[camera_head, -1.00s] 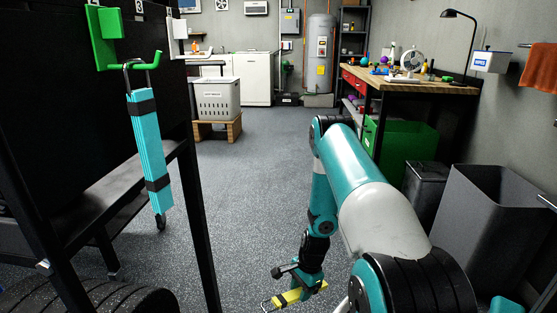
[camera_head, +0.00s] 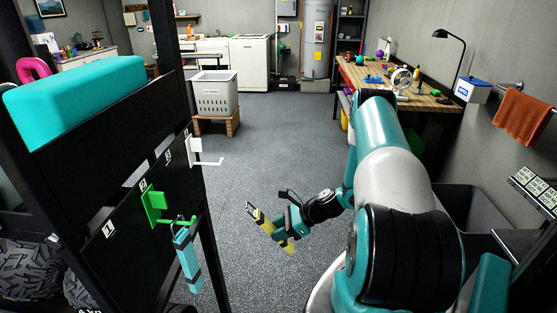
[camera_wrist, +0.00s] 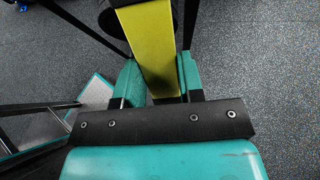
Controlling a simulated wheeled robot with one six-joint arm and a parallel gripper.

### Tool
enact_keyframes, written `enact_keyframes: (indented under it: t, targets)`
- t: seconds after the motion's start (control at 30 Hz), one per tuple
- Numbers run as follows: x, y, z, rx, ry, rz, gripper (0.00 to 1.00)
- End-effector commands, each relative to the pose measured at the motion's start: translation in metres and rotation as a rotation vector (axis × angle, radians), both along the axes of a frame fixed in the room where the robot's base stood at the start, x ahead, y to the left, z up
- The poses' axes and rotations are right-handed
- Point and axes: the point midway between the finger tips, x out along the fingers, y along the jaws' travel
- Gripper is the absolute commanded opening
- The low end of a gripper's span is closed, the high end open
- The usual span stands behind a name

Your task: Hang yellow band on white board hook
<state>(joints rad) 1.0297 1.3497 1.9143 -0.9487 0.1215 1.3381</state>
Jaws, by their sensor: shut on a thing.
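My gripper (camera_head: 281,228) is shut on the yellow band (camera_head: 259,216), a flat folded strip with a black wrap and a metal loop at its upper left end. In the wrist view the yellow band (camera_wrist: 148,45) stands between my two teal fingers (camera_wrist: 160,82). The white hook (camera_head: 204,154) sticks out to the right from the dark board (camera_head: 128,215), near its far edge. The band is in the air, to the right of and lower in the picture than the white hook, clear of it. A green hook (camera_head: 158,206) nearer on the board carries a turquoise band (camera_head: 187,260).
A black upright post (camera_head: 197,110) stands at the board's far edge. A turquoise block (camera_head: 75,98) lies on top of the rack. A light basket (camera_head: 213,94) on a wooden stand is farther back. The grey floor (camera_head: 280,150) between is open.

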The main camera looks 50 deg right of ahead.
Motion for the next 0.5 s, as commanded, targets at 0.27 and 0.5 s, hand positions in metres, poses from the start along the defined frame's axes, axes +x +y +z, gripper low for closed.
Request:
enact_keyframes:
  t: [0.27,0.5]
  targets:
    - [0.007,-0.006,0.118,0.093,-0.101,-0.089,0.11]
    - [0.009,-0.008,0.140,0.116,-0.131,-0.111,0.11]
